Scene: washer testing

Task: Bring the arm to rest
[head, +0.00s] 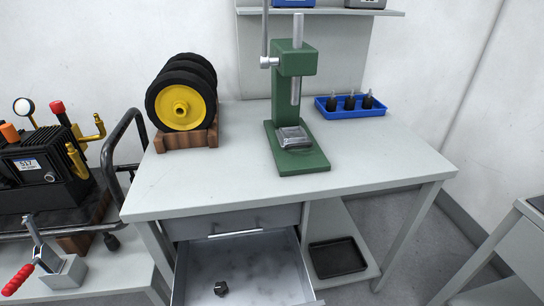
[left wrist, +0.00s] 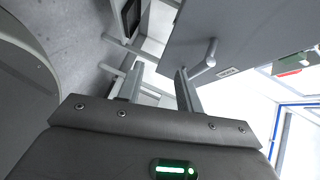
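My left gripper (left wrist: 158,88) shows in the left wrist view with its two fingers apart and nothing between them. Beyond the right finger is a grey panel (left wrist: 225,35) with a bar-like handle (left wrist: 206,58); I cannot tell whether they touch. Neither gripper shows in the head view, and my right gripper is in no view.
A grey workbench (head: 240,185) carries a green press (head: 294,110), black wheels with a yellow hub (head: 182,107) and a blue tray (head: 340,114). Its drawer (head: 250,270) is open, with a small dark part (head: 221,288) inside. A black machine (head: 40,170) stands left.

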